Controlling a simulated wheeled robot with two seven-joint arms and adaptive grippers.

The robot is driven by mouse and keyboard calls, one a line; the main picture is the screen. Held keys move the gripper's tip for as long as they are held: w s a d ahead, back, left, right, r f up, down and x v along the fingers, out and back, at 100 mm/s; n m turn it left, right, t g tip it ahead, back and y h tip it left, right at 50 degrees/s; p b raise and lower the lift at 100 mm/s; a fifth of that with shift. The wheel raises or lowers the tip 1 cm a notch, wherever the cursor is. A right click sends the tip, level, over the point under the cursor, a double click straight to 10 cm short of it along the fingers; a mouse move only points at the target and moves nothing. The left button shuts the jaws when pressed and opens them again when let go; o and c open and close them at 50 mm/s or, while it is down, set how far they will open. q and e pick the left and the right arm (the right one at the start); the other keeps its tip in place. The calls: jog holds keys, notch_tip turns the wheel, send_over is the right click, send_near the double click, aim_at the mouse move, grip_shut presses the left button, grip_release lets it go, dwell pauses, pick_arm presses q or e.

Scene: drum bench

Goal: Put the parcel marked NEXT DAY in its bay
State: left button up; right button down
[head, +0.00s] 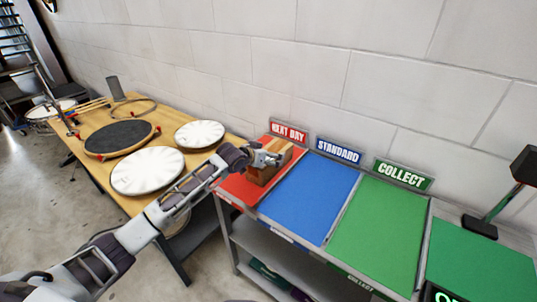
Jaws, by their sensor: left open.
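My left gripper (274,160) is open at the parcel's upper part. I cannot tell whether its fingers touch the parcel. My right gripper is not in view.
The blue STANDARD bay (308,197) and green COLLECT bay (378,232) are empty. A black stand (480,226) is at the far right. A wooden table (128,203) with drumheads (148,170) is at the left. A block wall stands behind.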

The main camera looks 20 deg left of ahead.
pick_arm(q)
jog(key=shift+r, duration=0.15)
jog(key=v, duration=1.2)
dwell(0.5)
dwell(0.6)
